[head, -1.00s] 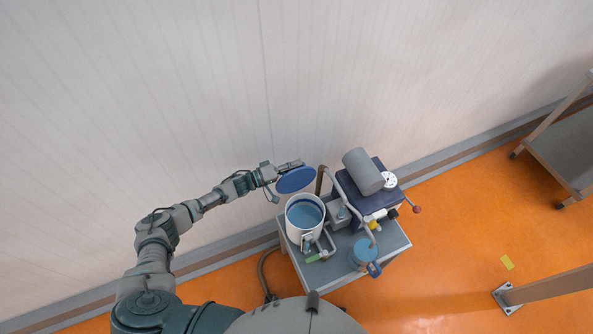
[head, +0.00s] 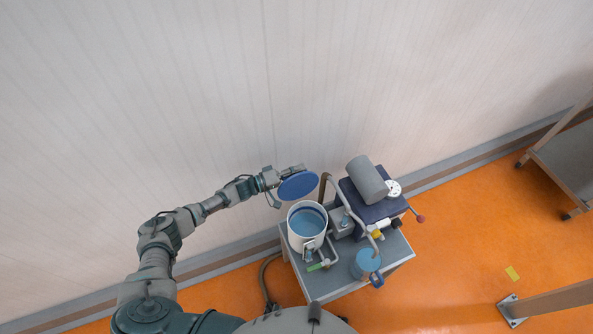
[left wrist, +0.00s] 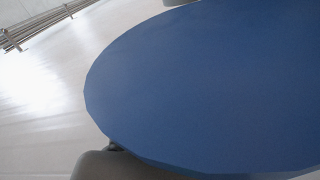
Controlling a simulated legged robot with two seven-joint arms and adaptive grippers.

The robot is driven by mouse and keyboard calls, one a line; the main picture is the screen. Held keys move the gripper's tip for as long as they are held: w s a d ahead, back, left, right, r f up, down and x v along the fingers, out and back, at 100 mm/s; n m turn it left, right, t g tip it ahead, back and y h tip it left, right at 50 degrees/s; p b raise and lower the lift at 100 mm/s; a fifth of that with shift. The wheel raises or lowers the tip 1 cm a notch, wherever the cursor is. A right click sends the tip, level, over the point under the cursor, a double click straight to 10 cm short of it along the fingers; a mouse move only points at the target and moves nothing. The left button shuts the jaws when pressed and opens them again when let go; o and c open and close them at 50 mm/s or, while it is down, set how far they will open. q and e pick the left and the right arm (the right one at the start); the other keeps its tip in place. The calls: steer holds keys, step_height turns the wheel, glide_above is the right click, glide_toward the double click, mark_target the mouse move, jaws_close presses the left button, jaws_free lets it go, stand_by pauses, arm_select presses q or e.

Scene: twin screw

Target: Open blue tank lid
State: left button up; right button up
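The white tank (head: 306,228) stands on a grey cart with its top open, and blue shows inside it. The round blue lid (head: 298,186) is up off the tank, above and behind its rim. My left gripper (head: 284,185) is at the lid's left and back edge. In the left wrist view the lid (left wrist: 215,85) fills most of the picture, with a grey finger (left wrist: 125,166) at its lower edge. The lid hides most of the fingers, so I cannot tell whether they are closed on it. My right gripper is not in view.
The cart (head: 340,284) also carries a dark blue machine with a grey cylinder (head: 367,180), pipes, and a blue jug (head: 366,263). The wall is close behind. A second grey table (head: 570,160) stands at the far right.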

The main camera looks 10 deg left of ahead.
arm_select(q)
steer(key=v, duration=1.2)
steer(key=shift+f, duration=0.1)
